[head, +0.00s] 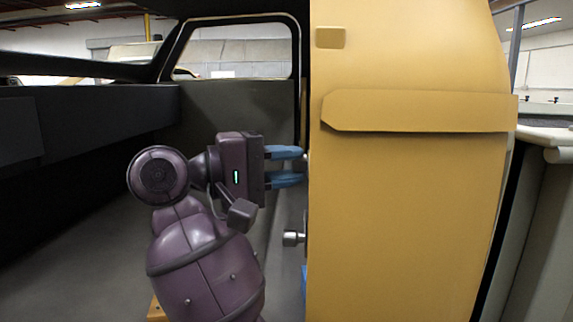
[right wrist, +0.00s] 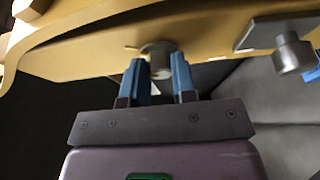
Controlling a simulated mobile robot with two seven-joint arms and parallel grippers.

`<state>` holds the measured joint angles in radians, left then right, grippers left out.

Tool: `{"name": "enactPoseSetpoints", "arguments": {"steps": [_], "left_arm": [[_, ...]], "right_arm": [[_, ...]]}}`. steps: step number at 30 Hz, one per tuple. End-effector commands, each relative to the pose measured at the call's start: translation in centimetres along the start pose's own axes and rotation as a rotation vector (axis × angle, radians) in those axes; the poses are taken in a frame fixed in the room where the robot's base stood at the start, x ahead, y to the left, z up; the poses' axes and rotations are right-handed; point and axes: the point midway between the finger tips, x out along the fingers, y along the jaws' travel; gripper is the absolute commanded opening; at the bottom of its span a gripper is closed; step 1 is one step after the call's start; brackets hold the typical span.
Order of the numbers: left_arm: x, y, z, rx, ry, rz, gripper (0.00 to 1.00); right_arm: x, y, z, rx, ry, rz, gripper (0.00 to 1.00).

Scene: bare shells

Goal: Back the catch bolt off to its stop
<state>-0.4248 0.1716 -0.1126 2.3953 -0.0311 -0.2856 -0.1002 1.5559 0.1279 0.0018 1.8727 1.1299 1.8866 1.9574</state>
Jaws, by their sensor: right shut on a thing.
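The catch bolt (right wrist: 163,66) is a short grey round piece on the edge of the yellow door panel (head: 410,210). In the head view only a sliver of it (head: 306,158) shows at the panel's left edge. My right gripper (head: 302,167) comes from the left, its blue fingers one above the other at that edge. In the right wrist view the fingers (right wrist: 161,77) lie on either side of the bolt, shut on it. The bolt's thread and its stop cannot be made out. My left gripper is not in view.
A second grey cylindrical knob (head: 293,238) sticks out from the panel edge below the gripper; in the right wrist view it stands on a plate (right wrist: 262,30) to the right. A dark shell with a window opening (head: 235,50) lies behind. Open floor shows at left.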

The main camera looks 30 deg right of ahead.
Motion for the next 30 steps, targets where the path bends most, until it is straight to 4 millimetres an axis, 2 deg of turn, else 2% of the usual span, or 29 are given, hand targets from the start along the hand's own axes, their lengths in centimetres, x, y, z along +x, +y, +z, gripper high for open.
{"name": "enactPoseSetpoints", "arguments": {"steps": [11, 30], "left_arm": [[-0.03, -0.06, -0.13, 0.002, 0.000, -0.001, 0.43], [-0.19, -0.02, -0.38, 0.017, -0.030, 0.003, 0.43]], "right_arm": [[-0.07, 0.11, 0.00, -0.088, 0.002, -0.040, 0.02], [-0.06, 0.54, -0.05, -0.487, 0.002, -0.204, 0.02]]}}
